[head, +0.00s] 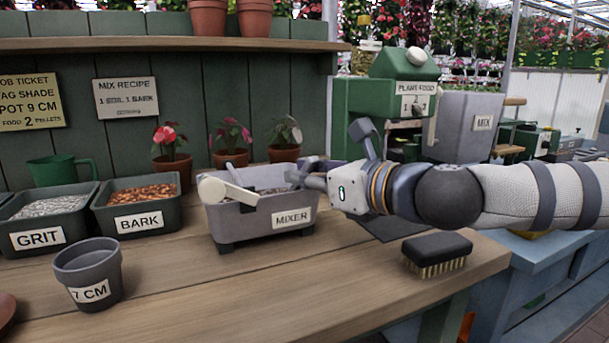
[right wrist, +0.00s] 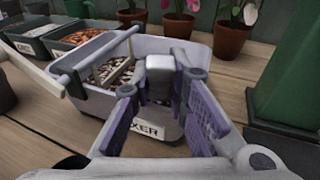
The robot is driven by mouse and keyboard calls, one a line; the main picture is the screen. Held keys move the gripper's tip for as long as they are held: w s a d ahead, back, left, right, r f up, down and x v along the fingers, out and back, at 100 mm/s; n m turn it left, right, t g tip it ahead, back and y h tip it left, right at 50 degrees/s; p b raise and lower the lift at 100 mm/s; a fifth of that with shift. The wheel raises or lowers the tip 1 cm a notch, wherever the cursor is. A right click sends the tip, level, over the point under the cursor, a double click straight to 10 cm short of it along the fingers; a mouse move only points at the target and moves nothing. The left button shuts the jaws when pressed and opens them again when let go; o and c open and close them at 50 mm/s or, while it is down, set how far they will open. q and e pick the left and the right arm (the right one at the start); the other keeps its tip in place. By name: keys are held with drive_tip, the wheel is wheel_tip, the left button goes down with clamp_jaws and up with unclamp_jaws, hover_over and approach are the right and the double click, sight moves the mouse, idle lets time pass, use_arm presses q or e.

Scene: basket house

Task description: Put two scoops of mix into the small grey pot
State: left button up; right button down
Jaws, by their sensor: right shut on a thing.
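The small grey pot (head: 88,275), labelled 7 CM, stands upright on the bench at the front left. The grey mixer tub (head: 295,219) stands right of it, with brown and pale mix (right wrist: 120,72) inside and a pale crank (head: 226,192) at its left end. My right gripper (head: 308,176) is at the tub's right end. In the right wrist view its fingers (right wrist: 160,95) are shut on a pale grey handle-like piece (right wrist: 160,66) at the tub's near rim. What is below that piece is hidden. My left gripper is not in view.
Bins of grit (head: 42,206) and bark (head: 140,190) stand behind the pot. Flower pots (head: 230,157) line the back. A brush (head: 436,251) lies at the right bench edge. A green plant food dispenser (head: 405,66) stands behind my arm.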

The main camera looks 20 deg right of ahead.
drive_tip(key=shift+f, duration=0.4)
drive_tip(key=shift+t, duration=0.6)
drive_tip(key=r+p, duration=0.1)
drive_tip(key=r, duration=0.2)
drive_tip(key=r+p, duration=0.2)
drive_tip(key=r, duration=0.2)
drive_tip(key=r+p, duration=0.1)
drive_tip(key=r, duration=0.3)
drive_tip(key=shift+s+d+r, duration=0.1)
drive_tip(key=shift+s+r, duration=0.1)
drive_tip(key=shift+s, duration=0.1)
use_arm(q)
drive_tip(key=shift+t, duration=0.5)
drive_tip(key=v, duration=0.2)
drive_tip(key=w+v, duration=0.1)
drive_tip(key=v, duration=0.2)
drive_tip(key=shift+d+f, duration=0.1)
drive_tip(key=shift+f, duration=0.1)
